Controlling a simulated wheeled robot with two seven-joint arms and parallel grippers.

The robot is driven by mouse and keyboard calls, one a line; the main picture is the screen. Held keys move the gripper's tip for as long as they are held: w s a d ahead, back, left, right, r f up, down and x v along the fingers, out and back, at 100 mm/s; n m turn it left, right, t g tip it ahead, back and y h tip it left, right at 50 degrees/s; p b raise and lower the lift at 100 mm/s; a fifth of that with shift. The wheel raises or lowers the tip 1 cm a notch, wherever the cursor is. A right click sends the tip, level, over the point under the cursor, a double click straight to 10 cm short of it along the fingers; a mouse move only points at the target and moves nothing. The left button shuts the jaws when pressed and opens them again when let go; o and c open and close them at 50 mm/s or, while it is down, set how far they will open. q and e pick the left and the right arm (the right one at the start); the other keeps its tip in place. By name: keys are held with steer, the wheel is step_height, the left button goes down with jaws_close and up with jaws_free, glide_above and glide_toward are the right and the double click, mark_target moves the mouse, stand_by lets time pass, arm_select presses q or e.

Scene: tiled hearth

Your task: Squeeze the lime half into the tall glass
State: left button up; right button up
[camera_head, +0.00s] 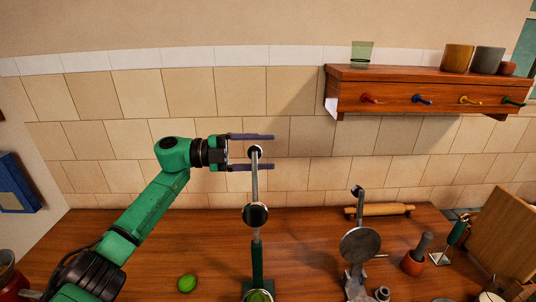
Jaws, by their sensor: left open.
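My left gripper (272,152) is open, its two dark fingers pointing right, one above and one below the dark knob (256,152) of a lever. I cannot tell whether either finger touches the knob. The grey lever (255,185) stands upright on a juicer with a dark green post (257,262), at the bottom middle of the view. A round green thing (258,296) is cut off by the bottom edge at the juicer; I cannot tell whether it is the lime half. No tall glass can be made out at the juicer. My right gripper is not in view.
A green lime (187,283) lies on the wooden counter (215,235) left of the juicer. A grey metal press (359,246), a rolling pin (380,209) and a mortar (412,264) stand to the right. A wall shelf (430,92) holds a greenish glass (362,54) and cups.

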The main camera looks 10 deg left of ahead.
arm_select(q)
steer(key=b+v, duration=0.4)
steer(key=v, duration=0.9)
steer(key=shift+a+f, duration=0.1)
steer(key=shift+f, duration=0.05)
